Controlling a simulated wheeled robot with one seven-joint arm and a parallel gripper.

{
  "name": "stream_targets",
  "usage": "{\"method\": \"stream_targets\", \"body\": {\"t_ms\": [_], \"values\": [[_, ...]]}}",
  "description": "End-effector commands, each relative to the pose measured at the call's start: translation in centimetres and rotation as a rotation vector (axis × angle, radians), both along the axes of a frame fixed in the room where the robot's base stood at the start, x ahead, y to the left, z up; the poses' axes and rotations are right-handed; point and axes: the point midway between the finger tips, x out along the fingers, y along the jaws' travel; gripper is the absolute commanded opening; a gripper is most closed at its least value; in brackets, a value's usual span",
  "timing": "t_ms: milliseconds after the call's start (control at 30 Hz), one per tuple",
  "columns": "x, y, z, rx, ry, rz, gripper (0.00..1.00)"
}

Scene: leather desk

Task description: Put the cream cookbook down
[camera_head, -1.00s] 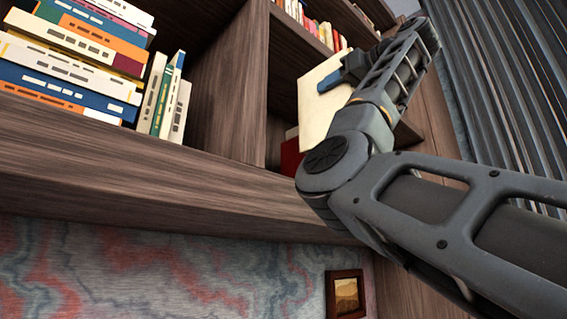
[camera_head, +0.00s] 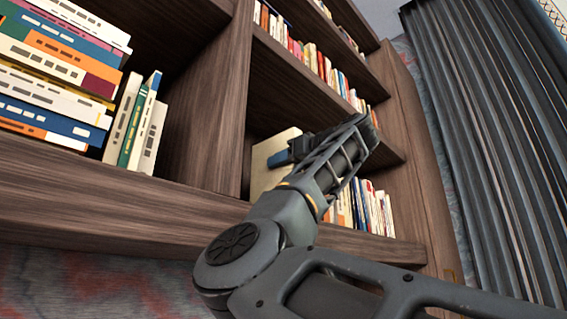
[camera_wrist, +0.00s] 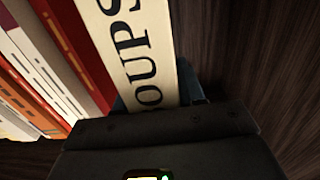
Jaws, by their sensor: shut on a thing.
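The cream cookbook (camera_head: 268,165) stands upright in a lower shelf compartment in the head view, close to the wooden divider on its left. Its spine, with large dark letters reading "OUPS", fills the middle of the wrist view (camera_wrist: 135,45). My gripper (camera_head: 280,159) is shut on the book. In the wrist view the blue fingertips show on both sides of the spine. Whether the book's bottom edge touches the shelf board is hidden by my arm.
A row of books (camera_head: 370,205) stands to the right in the same compartment; red and white books (camera_wrist: 55,55) lie close beside the cookbook in the wrist view. A wooden divider (camera_head: 222,110) is at left. Stacked books (camera_head: 55,75) fill the left compartment. A dark curtain (camera_head: 480,140) hangs at right.

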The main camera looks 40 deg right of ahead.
Motion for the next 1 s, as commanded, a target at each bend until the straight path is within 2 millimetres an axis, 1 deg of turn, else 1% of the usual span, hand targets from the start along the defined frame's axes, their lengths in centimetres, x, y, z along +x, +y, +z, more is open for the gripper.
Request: {"method": "stream_targets", "body": {"t_ms": [300, 433, 467, 500, 700, 1000], "values": [[-0.14, -0.03, -0.17, -0.002, -0.005, -0.002, 0.00], [-0.14, -0.03, -0.57, -0.002, -0.005, -0.002, 0.00], [-0.08, -0.02, -0.55, -0.001, -0.002, -0.001, 0.41], [-0.07, -0.02, -0.52, -0.001, -0.002, 0.000, 0.45], [-0.07, -0.02, -0.52, -0.001, -0.001, -0.001, 0.64], [-0.08, -0.01, -0.20, -0.001, -0.002, 0.000, 0.64]]}}
